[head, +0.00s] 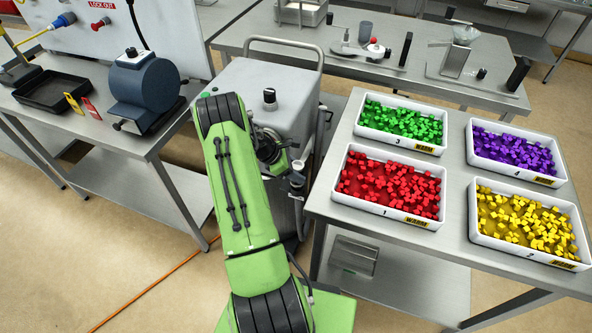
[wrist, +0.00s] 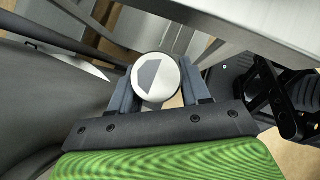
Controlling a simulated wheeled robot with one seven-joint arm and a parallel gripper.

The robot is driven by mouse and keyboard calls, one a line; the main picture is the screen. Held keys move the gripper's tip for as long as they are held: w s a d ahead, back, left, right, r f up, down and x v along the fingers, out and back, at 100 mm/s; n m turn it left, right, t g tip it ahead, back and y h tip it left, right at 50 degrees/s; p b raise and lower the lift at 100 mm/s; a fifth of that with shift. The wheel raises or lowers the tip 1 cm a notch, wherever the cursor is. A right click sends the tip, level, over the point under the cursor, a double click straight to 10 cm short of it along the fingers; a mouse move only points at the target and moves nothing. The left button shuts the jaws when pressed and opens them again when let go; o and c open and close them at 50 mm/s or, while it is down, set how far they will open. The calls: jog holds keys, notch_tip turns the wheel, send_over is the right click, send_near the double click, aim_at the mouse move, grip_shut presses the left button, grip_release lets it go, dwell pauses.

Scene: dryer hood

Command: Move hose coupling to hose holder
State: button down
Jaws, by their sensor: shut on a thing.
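My gripper (wrist: 157,88) is shut on a round piece with a pale cap and a dark grey mark, which I take to be the hose coupling (wrist: 156,77). One finger lies on each side of it in the wrist view. In the head view a small upright cylinder with a pale top, probably the coupling (head: 297,168), shows at the end of my green arm, between the grey cart and the right table. A black bracket-like fitting (wrist: 284,98) is right of my gripper in the wrist view. I cannot tell if it is the hose holder.
The grey wheeled cart (head: 245,82) with a tubular handle stands close behind my arm. A left bench (head: 150,150) holds a blue-grey drum machine (head: 150,88).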

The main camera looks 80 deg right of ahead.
jog(key=shift+f+b, duration=0.7)
jog(key=shift+f, duration=0.45)
jog(key=shift+c, duration=2.2)
grip_release()
jog(key=shift+w+r, duration=0.1)
jog(key=shift+r, duration=0.05)
jog(key=p+v, duration=0.1)
jog(key=v, duration=1.4)
jog(key=shift+r+p, duration=0.2)
jog(key=shift+p, duration=0.2)
jog(key=shift+w+a, duration=0.1)
jog(key=shift+w, duration=0.05)
jog(key=w+a+r+m+t, duration=0.1)
jog(key=w+a+r+t, duration=0.2)
jog(key=w+a+r, duration=0.35)
jog(key=w+a+r+m+t, duration=0.2)
jog(key=w+a+r+t, duration=0.15)
jog(key=a+r, duration=0.65)
jog(key=s+a+r+m+t+y, duration=0.1)
jog(key=s+a+t, duration=0.2)
jog(key=a, duration=0.9)
jog(key=s+a+r+m+t+y, duration=0.1)
jog(key=s+a+r+t+y, duration=0.1)
jog(key=s+a, duration=0.6)
jog(key=a+t, duration=0.1)
jog(key=a, duration=0.3)
jog(key=shift+a+r, duration=0.15)
jog(key=shift+a, duration=0.25)
